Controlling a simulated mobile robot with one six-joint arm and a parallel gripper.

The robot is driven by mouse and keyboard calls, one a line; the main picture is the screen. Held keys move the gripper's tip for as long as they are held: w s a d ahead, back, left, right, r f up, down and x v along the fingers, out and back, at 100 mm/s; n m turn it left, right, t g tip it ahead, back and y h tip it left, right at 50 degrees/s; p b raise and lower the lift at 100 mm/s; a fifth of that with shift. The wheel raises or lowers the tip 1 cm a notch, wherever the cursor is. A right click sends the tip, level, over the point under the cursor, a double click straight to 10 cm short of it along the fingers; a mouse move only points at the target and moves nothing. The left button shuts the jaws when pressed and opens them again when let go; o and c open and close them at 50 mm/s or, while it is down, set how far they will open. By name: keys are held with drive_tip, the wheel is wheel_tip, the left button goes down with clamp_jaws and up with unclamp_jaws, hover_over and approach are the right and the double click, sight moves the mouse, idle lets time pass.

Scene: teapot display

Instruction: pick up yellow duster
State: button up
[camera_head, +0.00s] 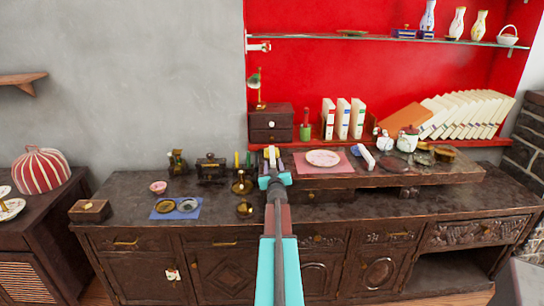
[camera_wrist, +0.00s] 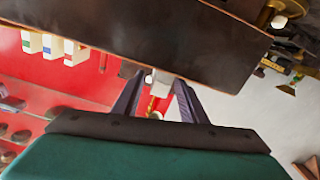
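My gripper (camera_head: 272,166) is at the back of the dark cabinet top, at the left end of the raised dark board. In the wrist view its two dark fingers (camera_wrist: 160,82) stand apart. A small pale block with a yellow and red part below it (camera_wrist: 153,104) shows between the fingers. It may be the yellow duster, but its shape is too small to tell. A pale yellowish thing also shows at the gripper's tip in the head view (camera_head: 272,152). I cannot tell whether the fingers touch it. No other thing is clearly a yellow duster.
A small drawer box (camera_head: 271,124) stands behind the gripper. Brass candle holders (camera_head: 241,186) stand close on the left.

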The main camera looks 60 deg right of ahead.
sight(272, 158)
drive_tip(key=shift+x, duration=1.45)
clamp_jaws()
